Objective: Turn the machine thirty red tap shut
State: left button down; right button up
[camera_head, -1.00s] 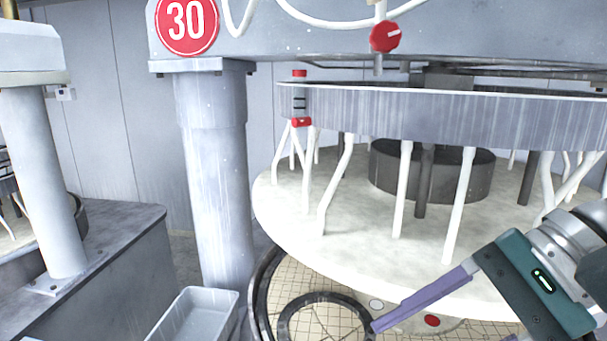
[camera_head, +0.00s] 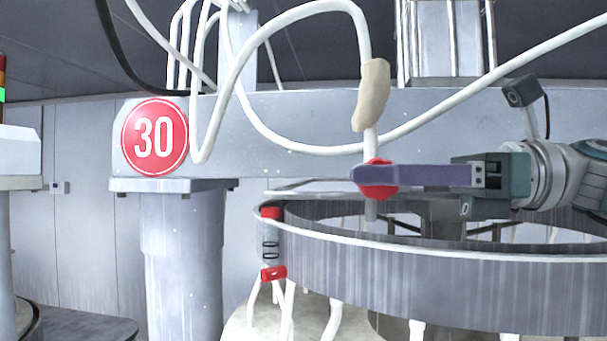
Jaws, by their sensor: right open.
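The red tap (camera_head: 379,193) sits on a white pipe under the beam with the red number 30 sign (camera_head: 155,137). My right gripper (camera_head: 362,175) reaches in from the right at the tap. Its purple finger lies level across the front of the red knob and hides its middle and its white mark. Red shows only above and below the finger. The second finger is hidden, and the view does not show whether the gripper touches the tap. The gripper is open. My left gripper is out of view.
White hoses (camera_head: 270,130) loop above and around the tap, one with a beige sleeve (camera_head: 372,95) just above it. The large grey ring (camera_head: 400,283) is below my right gripper. A grey column (camera_head: 182,265) stands at the left.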

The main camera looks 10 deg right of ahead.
jog(key=shift+x, duration=1.7)
jog(key=shift+c, duration=0.2)
grip_shut()
